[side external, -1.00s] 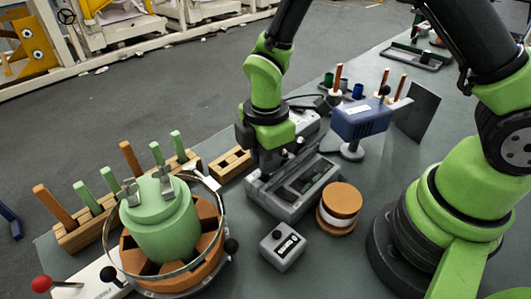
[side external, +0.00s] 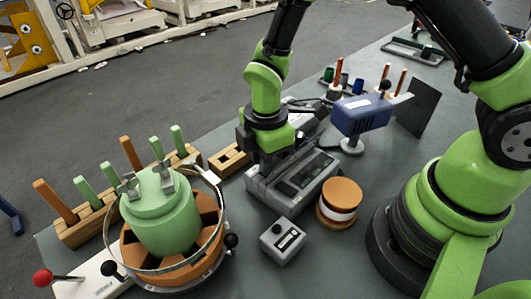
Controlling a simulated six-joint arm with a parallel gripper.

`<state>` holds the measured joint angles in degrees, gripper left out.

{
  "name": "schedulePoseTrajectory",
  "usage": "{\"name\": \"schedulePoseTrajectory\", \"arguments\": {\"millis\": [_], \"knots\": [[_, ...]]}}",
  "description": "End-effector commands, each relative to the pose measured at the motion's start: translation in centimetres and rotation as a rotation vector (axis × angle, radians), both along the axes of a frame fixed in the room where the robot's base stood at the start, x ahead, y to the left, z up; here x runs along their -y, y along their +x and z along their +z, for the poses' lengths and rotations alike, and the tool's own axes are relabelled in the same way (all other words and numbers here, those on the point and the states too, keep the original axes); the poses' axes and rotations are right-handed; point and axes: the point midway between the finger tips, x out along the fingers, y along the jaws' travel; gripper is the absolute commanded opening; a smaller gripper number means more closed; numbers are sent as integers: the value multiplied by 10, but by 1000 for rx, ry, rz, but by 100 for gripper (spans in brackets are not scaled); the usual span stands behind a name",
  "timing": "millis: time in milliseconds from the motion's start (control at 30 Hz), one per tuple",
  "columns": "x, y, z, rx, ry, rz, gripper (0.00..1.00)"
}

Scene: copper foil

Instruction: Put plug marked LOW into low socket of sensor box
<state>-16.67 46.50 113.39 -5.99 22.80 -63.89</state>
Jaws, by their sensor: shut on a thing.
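The long grey box with a dark panel (side external: 308,175), which I take for the sensor box, stands on the table in the middle of the side external view. My gripper (side external: 266,168) points down at its left end, close to or touching it; I cannot tell which. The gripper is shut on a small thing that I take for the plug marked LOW. The jaws and my wrist hide the plug, and its marking cannot be read. The low socket cannot be made out either.
A small grey box with a black knob (side external: 283,241) and an orange-and-white spool (side external: 340,202) stand close in front. A blue device on a stand (side external: 361,113) is behind right. A green cylinder in an orange ring (side external: 160,215) fills the left. Wooden racks (side external: 82,228) stand beyond it.

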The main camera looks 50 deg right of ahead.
Motion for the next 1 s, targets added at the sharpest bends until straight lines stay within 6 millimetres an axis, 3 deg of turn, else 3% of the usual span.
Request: {"name": "schedulePoseTrajectory", "arguments": {"millis": [367, 400, 533, 867, 900, 1000], "knots": [[0, 0, -1, 0, 0, 0, 1], [0, 0, -1, 0, 0, -1, 25], [0, -1, -2, -2, 0, -2, 53], [0, -4, -2, -13, -2, -7, 53], [0, -4, -2, -13, -2, -6, 41], [0, -4, -3, -13, -3, -6, 39]]}}
